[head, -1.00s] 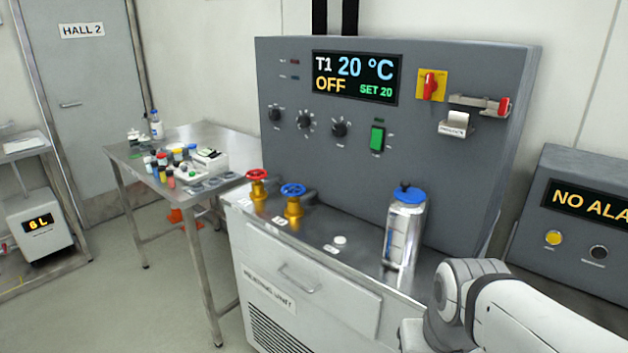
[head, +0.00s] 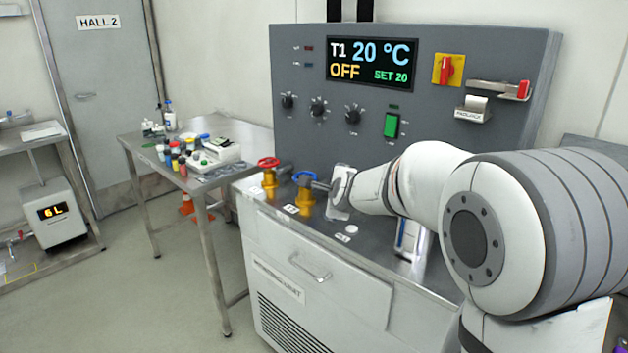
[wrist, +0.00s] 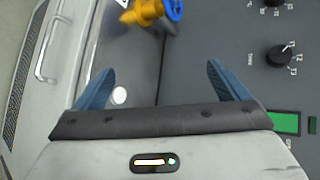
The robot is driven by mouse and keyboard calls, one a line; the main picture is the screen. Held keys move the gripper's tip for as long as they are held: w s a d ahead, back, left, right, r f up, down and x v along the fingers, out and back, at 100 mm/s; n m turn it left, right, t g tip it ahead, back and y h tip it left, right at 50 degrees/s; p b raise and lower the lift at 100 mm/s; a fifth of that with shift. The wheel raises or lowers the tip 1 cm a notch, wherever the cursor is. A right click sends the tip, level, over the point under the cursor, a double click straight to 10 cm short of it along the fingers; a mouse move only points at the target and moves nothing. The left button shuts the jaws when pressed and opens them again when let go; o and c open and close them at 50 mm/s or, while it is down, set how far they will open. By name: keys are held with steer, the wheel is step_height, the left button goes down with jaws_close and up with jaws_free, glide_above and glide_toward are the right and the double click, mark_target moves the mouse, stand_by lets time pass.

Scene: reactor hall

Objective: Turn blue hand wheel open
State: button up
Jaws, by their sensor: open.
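The blue hand wheel (head: 305,178) sits on a yellow valve body (head: 305,198) on the steel top of the heating unit. In the wrist view the blue wheel (wrist: 174,9) is at the top edge, partly cut off, beyond my fingertips. My gripper (wrist: 160,70) is open, with its two blue fingers apart and nothing between them. In the head view my gripper is just right of the blue wheel, and its fingers are hard to make out there. The wrist view shows a gap between the fingertips and the wheel.
A red hand wheel (head: 268,163) on a second yellow valve stands left of the blue one. The grey control panel (head: 290,135) rises behind. A vessel (head: 410,235) stands on the top, partly hidden by my arm. A small white disc (head: 351,229) lies in front.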

steer(key=w+a+f+m+t+h, duration=0.1)
steer(key=w+a+f+m+t, duration=0.1)
steer(key=m, duration=0.4)
steer(key=w+a+f+m+t+h+b, duration=0.1)
steer(key=w+a+f+m+t, duration=0.1)
steer(key=w+a+m, duration=0.2)
steer(key=w+a+f+m+t+h, duration=0.2)
steer(key=w+a+m, duration=0.2)
steer(key=w+m, duration=0.4)
steer(key=shift+f+b, duration=0.2)
steer(key=shift+b, duration=0.2)
steer(key=shift+m, duration=0.3)
steer(key=shift+w+d+p, duration=0.2)
steer(key=shift+w+p, duration=0.35)
steer(key=shift+w, duration=1.35)
steer(key=shift+w+d+p, duration=0.15)
steer(key=shift+w+p, duration=0.35)
steer(key=shift+w, duration=1.4)
steer(key=shift+c, duration=0.5)
